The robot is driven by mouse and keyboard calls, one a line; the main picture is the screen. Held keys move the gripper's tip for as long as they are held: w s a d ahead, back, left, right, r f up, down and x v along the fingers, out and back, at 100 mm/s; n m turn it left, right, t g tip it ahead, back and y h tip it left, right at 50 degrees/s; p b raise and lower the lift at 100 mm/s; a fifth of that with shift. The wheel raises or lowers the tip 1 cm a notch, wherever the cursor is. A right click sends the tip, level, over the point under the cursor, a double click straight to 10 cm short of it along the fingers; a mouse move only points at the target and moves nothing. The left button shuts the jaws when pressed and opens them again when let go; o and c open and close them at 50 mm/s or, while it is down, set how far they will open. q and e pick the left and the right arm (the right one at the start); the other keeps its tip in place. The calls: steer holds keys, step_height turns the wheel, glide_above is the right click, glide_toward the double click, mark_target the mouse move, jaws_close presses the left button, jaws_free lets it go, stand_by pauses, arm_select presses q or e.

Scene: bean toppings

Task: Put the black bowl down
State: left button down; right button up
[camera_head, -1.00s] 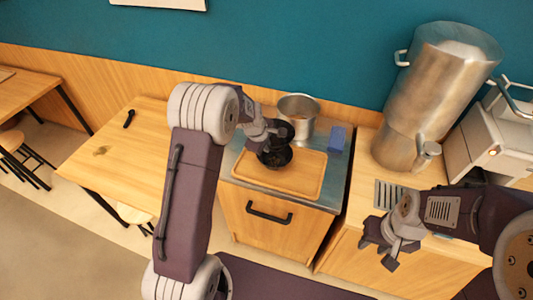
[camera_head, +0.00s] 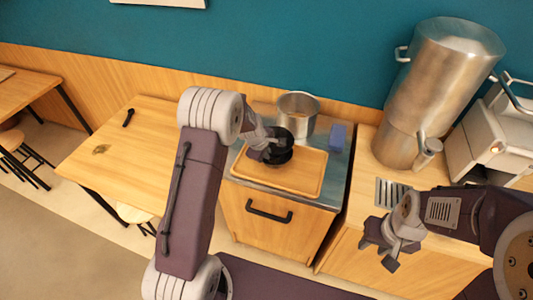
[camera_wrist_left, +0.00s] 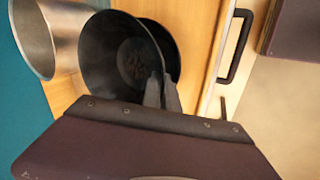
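My left gripper (camera_head: 268,151) is over the wooden tray (camera_head: 308,187) on the counter. Its fingers (camera_wrist_left: 162,92) are close together on the rim of the black bowl (camera_head: 281,158). In the left wrist view the bowl (camera_wrist_left: 98,55) shows a small patch of brown contents, and a dark curved shape lies behind its right side; I cannot tell whether that is shadow or another bowl. I cannot tell whether the bowl touches the tray. My right gripper (camera_head: 378,246) is open and empty in front of the right counter.
A metal pot (camera_head: 297,116) stands just behind the bowl. A blue block (camera_head: 337,137) is right of the pot. A tall steel urn (camera_head: 435,90) and a white machine (camera_head: 493,145) stand further right. The wooden table (camera_head: 130,165) at left is mostly clear.

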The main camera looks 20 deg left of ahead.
arm_select(q)
steer(key=c, duration=1.6)
jaws_free()
steer(key=shift+c, duration=0.2)
steer(key=shift+r, duration=0.1)
steer(key=shift+r+p, duration=0.35)
steer(key=shift+p, duration=0.1)
steer(key=d+v, duration=0.1)
steer(key=v, duration=1.1)
steer(key=s+f+m+g, duration=0.2)
steer(key=s+m, duration=0.5)
steer(key=s, duration=0.3)
steer(key=s+f+m+g, duration=0.1)
steer(key=s+f+m, duration=0.1)
steer(key=s+m, duration=0.6)
steer(key=s+d, duration=0.1)
steer(key=s, duration=0.2)
steer(key=shift+s+f+m+g+y, duration=0.3)
steer(key=shift+f+g, duration=0.05)
steer(key=shift+g, duration=0.05)
